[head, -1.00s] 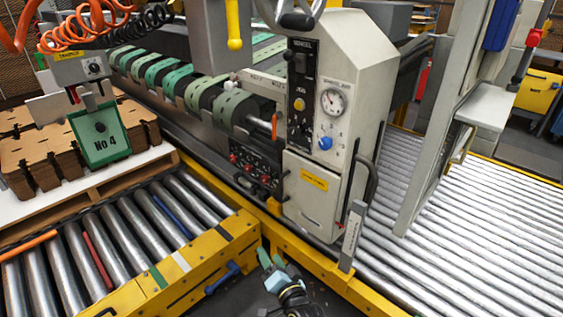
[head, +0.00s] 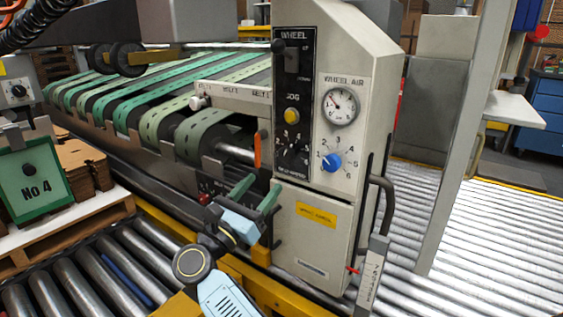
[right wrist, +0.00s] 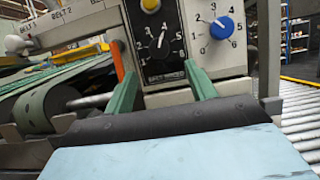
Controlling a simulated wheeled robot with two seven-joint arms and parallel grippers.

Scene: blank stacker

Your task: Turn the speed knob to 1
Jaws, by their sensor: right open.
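The black knob (head: 293,154), which I take as the speed knob, sits on the black panel of the machine's grey control box, below the yellow jog button. In the right wrist view the black knob (right wrist: 162,42) has a white pointer directed roughly upward, and numbers around it; its exact setting is hard to read. My right gripper (head: 256,191) is open and empty, with green fingers apart, below and in front of the panel. In the right wrist view the gripper (right wrist: 164,84) points at the panel, with the knob above and between its fingertips, not touching. My left gripper is out of view.
A blue knob (head: 331,162) under the wheel air gauge (head: 339,106) is to the right of the black knob. The yellow button (head: 292,116) is above it. An orange lever (head: 257,150) stands to the left. A dark handle (head: 382,205) sticks out at right.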

